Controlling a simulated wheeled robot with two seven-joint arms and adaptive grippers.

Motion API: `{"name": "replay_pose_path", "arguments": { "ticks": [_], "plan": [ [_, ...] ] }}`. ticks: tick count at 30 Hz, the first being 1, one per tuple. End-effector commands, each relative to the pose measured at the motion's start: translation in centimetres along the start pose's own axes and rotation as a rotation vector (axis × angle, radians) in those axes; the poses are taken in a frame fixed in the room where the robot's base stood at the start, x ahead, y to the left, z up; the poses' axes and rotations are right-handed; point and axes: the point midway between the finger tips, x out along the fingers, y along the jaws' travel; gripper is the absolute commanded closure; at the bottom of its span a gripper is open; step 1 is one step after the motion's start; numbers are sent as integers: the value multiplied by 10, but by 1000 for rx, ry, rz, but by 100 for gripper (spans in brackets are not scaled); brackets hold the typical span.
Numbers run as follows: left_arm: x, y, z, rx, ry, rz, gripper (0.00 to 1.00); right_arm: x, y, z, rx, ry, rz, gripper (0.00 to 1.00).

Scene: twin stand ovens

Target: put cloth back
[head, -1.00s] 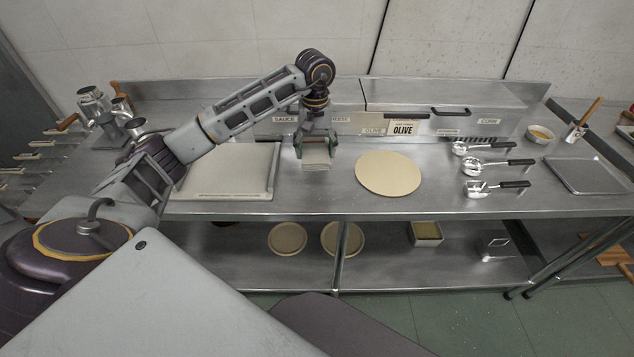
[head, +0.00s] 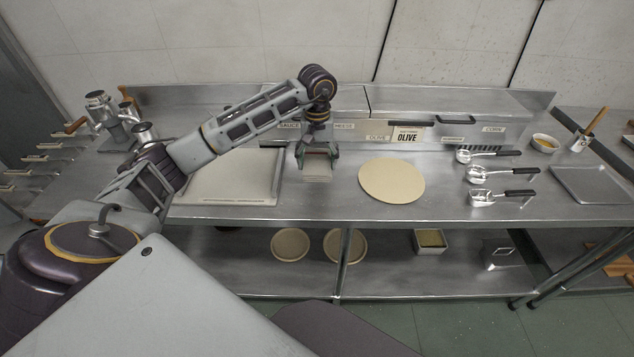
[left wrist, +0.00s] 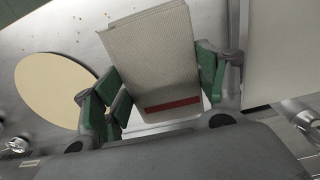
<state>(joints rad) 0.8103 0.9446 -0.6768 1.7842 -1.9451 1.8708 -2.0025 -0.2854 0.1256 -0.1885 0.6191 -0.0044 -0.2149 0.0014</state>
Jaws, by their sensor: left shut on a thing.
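A folded cream cloth with a red stripe (left wrist: 150,60) is held between the green-padded fingers of my left gripper (left wrist: 155,95) in the left wrist view. In the head view the left gripper (head: 317,155) points down over the steel counter, between the white board and the round dough disc, with the cloth (head: 317,172) below it. I cannot tell whether the cloth touches the counter. My right gripper is not in view.
A white board (head: 230,178) lies left of the gripper and a round dough disc (head: 391,181) lies right. Labelled lidded bins (head: 410,130) stand behind. Ladles (head: 490,174) lie farther right. A lower shelf (head: 385,265) holds round plates and a small container (head: 430,241).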

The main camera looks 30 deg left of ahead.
Motion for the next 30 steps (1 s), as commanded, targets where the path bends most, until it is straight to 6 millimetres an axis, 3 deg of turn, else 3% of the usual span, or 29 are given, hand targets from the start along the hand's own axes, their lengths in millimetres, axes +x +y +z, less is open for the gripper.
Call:
{"name": "replay_pose_path", "arguments": {
  "ticks": [12, 25, 30],
  "plan": [
    [45, 0, 0, 0, -2, 0, 54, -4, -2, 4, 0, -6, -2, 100],
    [49, 0, 0, 0, -1, 0, 54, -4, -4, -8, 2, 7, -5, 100],
    [60, 0, 1, 0, -2, -1, 54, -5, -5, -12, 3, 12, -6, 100]
  ]
}}
